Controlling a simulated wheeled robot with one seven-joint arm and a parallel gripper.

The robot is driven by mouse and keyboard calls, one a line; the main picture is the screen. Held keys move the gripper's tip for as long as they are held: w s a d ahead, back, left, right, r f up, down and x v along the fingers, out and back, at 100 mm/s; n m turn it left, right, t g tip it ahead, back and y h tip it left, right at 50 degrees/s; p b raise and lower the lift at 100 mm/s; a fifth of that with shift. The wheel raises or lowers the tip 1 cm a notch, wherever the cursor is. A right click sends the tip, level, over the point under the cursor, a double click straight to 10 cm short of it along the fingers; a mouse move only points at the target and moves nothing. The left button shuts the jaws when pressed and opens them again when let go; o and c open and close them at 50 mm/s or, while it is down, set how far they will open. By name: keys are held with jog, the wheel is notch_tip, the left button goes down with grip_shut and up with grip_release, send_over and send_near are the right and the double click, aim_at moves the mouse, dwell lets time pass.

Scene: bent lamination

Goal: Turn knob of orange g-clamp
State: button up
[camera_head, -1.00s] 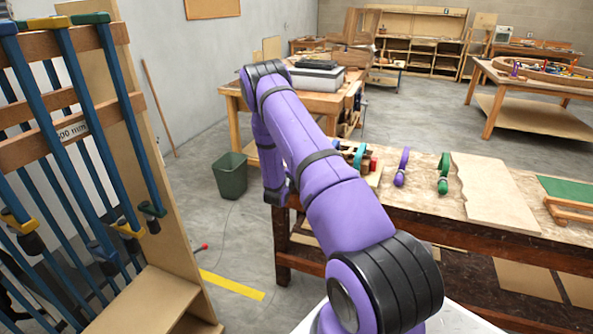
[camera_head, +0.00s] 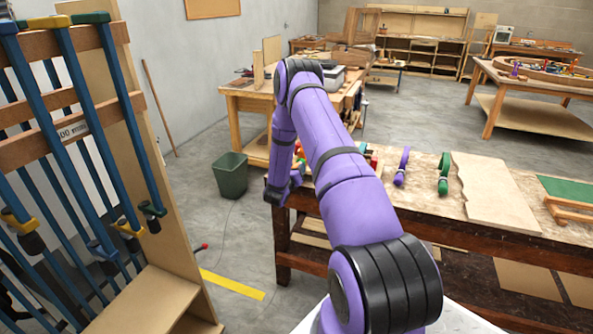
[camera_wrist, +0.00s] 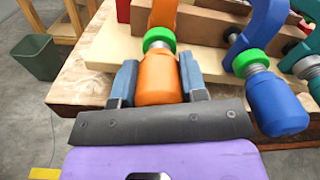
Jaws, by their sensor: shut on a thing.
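The orange g-clamp's knob (camera_wrist: 158,78) is in the middle of the wrist view, below a green collar and the orange clamp frame (camera_wrist: 163,14). My gripper (camera_wrist: 158,82) has its two blue-grey fingers on either side of the knob and is shut on it. In the head view my purple arm reaches to the left end of the workbench; the gripper and the orange clamp are mostly hidden there behind the arm.
A blue clamp knob (camera_wrist: 272,102) hangs close to the right of my gripper, with a teal clamp (camera_wrist: 309,68) beyond. The clamps sit on a pale board (camera_wrist: 112,48) on the workbench (camera_head: 480,222). A green bin (camera_head: 230,175) stands on the floor at left.

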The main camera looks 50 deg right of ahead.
jog(key=shift+d+r+m, duration=0.1)
jog(key=shift+d+m, duration=0.05)
jog(key=shift+m, duration=0.25)
jog(key=o, duration=0.9)
jog(key=v, duration=1.1)
